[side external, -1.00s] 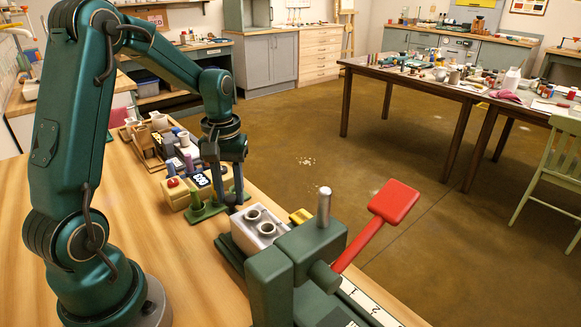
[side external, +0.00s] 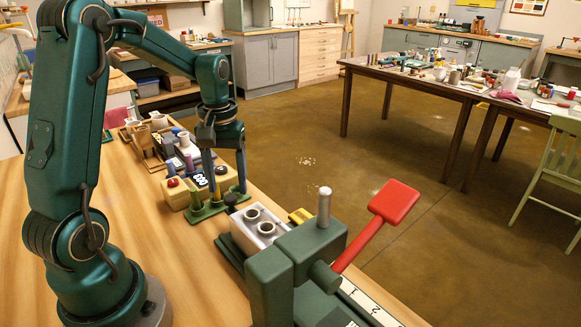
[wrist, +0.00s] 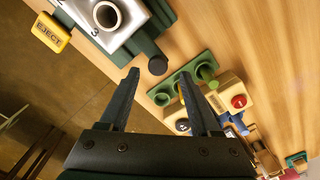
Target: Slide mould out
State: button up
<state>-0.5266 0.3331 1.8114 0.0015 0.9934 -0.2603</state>
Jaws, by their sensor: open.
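The mould is a silver block (side external: 240,229) with two round collars on top. It sits in the dark green press (side external: 312,243), beside its upright posts. In the wrist view part of the mould (wrist: 128,40) shows at the top, with one open collar and a number 3 on it. A dark round knob (wrist: 157,65) stands at its near end. My gripper (side external: 227,191) is open and empty, just beyond the knob end of the mould in the side view. In the wrist view my fingertips (wrist: 159,74) are spread apart below the knob, not touching the mould.
A green holder with round cups (wrist: 161,98) is close to my right finger. A wooden box with a red button (wrist: 238,101) is beside it. A yellow EJECT tag (wrist: 50,32) adjoins the mould. A red lever (side external: 393,201) sticks out from the press. The left tabletop is clear.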

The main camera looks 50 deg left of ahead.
jog(key=shift+r, duration=1.45)
jog(key=s+d+r+m+t, duration=0.2)
jog(key=s+d+m, duration=0.2)
jog(key=d, duration=0.3)
jog(key=s+d+r+m+t, duration=0.2)
jog(key=s+d+m+t, duration=0.1)
jog(key=s+d+m, duration=0.2)
jog(key=shift+s+d+r+t, duration=0.3)
jog(key=shift+s+d, duration=0.05)
jog(key=shift+d, duration=0.8)
